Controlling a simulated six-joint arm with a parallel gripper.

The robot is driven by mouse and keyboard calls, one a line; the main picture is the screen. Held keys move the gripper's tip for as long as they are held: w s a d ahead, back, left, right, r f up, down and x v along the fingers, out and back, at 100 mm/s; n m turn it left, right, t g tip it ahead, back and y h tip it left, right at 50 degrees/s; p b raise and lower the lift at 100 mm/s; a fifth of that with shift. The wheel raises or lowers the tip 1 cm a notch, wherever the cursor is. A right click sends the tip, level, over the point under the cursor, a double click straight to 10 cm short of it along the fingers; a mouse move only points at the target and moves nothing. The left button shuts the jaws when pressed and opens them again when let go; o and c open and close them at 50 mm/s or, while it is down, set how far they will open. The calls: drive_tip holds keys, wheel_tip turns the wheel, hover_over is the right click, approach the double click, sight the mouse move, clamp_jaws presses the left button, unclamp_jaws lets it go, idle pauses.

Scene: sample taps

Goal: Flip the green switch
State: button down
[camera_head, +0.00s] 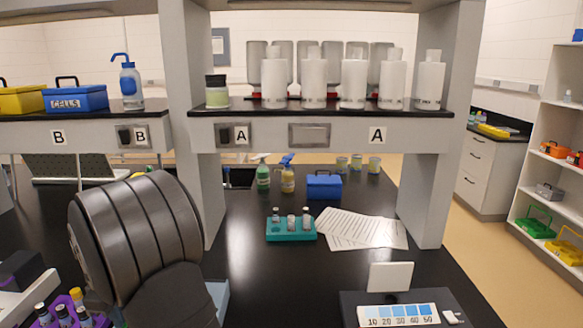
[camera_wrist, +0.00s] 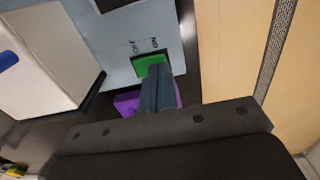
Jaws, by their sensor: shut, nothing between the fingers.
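The green switch (camera_wrist: 149,64) shows in the wrist view, set in a pale blue panel (camera_wrist: 120,40) with dark ON and OFF lettering beside it. My gripper (camera_wrist: 155,72) has its two fingers together, with nothing between them. Its fingertips overlap the near side of the green switch in the picture; I cannot tell whether they touch it. The fingers hide part of the switch, so its position is unclear. In the head view my arm hides the gripper and the switch.
In the wrist view, a white box-like body (camera_wrist: 40,65) stands left of the panel and a purple object (camera_wrist: 127,102) lies behind the fingers. In the head view, a teal vial rack (camera_head: 290,229), papers (camera_head: 365,229) and a test device (camera_head: 400,300) occupy the black bench.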

drive_tip(key=shift+f, duration=0.25)
drive_tip(key=shift+r, duration=3.55)
wheel_tip(320, 180, down, 7)
drive_tip(key=shift+r, duration=0.15)
